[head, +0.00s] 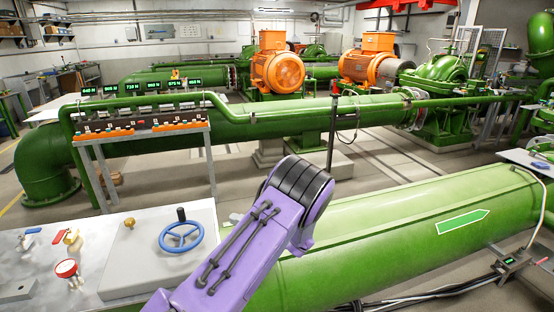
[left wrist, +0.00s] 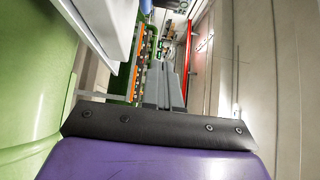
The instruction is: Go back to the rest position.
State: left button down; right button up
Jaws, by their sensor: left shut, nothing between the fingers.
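My left arm, purple with a black ribbed joint (head: 300,185), reaches up from the bottom of the head view, in front of the large green pipe. Its fingers cannot be made out there. In the left wrist view my left gripper (left wrist: 166,86) shows as narrow grey fingers beyond the dark bracket. It is shut, with nothing seen between the fingers. My right gripper is in neither view.
A grey panel with a blue handwheel (head: 180,237) and a red-topped valve (head: 67,269) stands at lower left. A thick green pipe (head: 400,225) crosses at right. Behind are an instrument rack (head: 140,130), orange motors (head: 277,70) and a green pump (head: 440,80). Some floor is open between the pipes.

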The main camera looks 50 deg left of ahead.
pick_arm(q)
jog(key=shift+a, duration=0.1)
jog(key=w+d+f+n+t+h, duration=0.1)
jog(key=d+f+n+t+h, duration=0.1)
jog(key=d+f+t, duration=0.4)
jog(key=w+d+f+n+t+h, duration=0.1)
jog(key=w+d+f+t, duration=0.15)
jog(key=f+t, duration=0.6)
jog(key=s+d+f+g+h+b, duration=0.1)
jog(key=s+d+f+h, duration=0.3)
jog(key=s+d+f, duration=0.3)
jog(key=s+d+f+m+g+h+b, duration=0.1)
jog(key=s+d+f+h, duration=0.4)
jog(key=s+d, duration=0.7)
notch_tip(320, 180, down, 2)
jog(key=shift+d+f+m+g+h, duration=0.25)
jog(key=shift+d+g, duration=0.3)
jog(key=shift+d, duration=0.35)
jog(key=shift+s+r, duration=0.1)
